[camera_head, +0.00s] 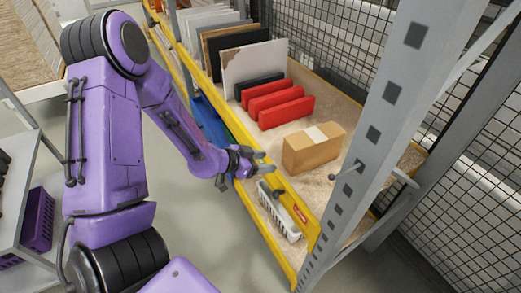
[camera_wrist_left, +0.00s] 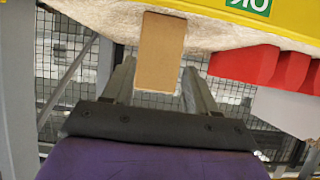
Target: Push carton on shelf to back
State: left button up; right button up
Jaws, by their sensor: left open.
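The carton (camera_head: 313,148) is a brown box with a pale strip over its top. It sits on the shelf (camera_head: 332,108), toward the right end and nearer the front edge than the back mesh. My left gripper (camera_head: 268,162) is open at the shelf's front edge, to the left of the carton and apart from it. In the left wrist view the carton (camera_wrist_left: 160,52) shows ahead, between the two fingers of my left gripper (camera_wrist_left: 158,88). Nothing is held between them. My right gripper is not in view.
Red blocks (camera_head: 280,103) stand left of the carton, with boards (camera_head: 255,65) beyond them. A grey post (camera_head: 375,120) stands at right. Bare shelf lies behind the carton before the mesh.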

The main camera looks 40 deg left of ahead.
pick_arm(q)
jog(key=b, duration=0.6)
send_near(287, 166)
notch_tip(287, 166, down, 3)
jog(key=w+d, duration=0.1)
jog(key=w, duration=0.2)
jog(key=shift+w+d+f, duration=0.25)
jog(key=shift+w+d, duration=0.4)
jog(key=shift+w, duration=0.3)
jog(key=shift+w+d, duration=0.1)
jog(key=shift+w, duration=0.15)
jog(key=shift+w+d, duration=0.15)
jog(key=shift+w, duration=0.1)
jog(key=shift+w+d+b, duration=0.15)
jog(key=shift+w+d, duration=0.45)
jog(key=shift+w, duration=0.8)
jog(key=shift+w+d+b, duration=0.1)
jog(key=shift+w+d, duration=0.5)
jog(key=shift+w, duration=0.75)
jog(key=shift+w+d+b, duration=0.15)
jog(key=shift+w+d, duration=0.45)
jog(key=shift+w, duration=0.9)
